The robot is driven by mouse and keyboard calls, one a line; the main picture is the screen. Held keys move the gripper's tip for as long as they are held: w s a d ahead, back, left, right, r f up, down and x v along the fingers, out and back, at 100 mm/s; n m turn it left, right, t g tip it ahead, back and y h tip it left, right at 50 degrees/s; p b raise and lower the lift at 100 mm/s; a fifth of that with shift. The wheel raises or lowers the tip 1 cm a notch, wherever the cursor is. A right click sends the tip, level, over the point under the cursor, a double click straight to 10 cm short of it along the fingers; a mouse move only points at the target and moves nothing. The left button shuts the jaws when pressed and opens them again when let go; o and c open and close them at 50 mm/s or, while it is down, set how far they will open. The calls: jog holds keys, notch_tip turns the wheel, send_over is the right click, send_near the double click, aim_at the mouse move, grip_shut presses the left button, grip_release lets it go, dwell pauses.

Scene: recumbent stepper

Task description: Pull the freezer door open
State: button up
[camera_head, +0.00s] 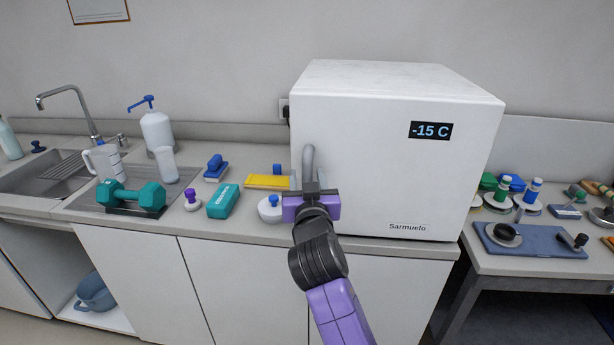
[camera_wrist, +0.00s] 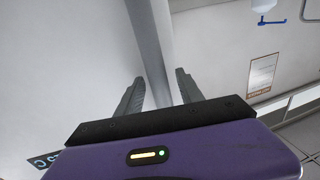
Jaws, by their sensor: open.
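The freezer (camera_head: 400,130) is a white box on the counter, with "-15 C" on a display (camera_head: 430,130) and "Sarmuelo" on its front. Its door looks shut. A grey, curved upright handle (camera_head: 308,156) stands at the left side of the front. My gripper (camera_head: 308,181) is at the handle's lower part, which it hides. In the wrist view, the open fingers (camera_wrist: 160,86) stand one on each side of the grey handle bar (camera_wrist: 150,40). I cannot tell whether a finger touches it.
A teal dumbbell (camera_head: 130,196), a teal box (camera_head: 223,201), a yellow tray (camera_head: 267,182) and a white round item (camera_head: 270,209) lie left of the freezer. A sink (camera_head: 50,172) is at far left. A lower table (camera_head: 545,262) with lab items stands right.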

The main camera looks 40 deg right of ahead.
grip_shut()
dwell(1.4)
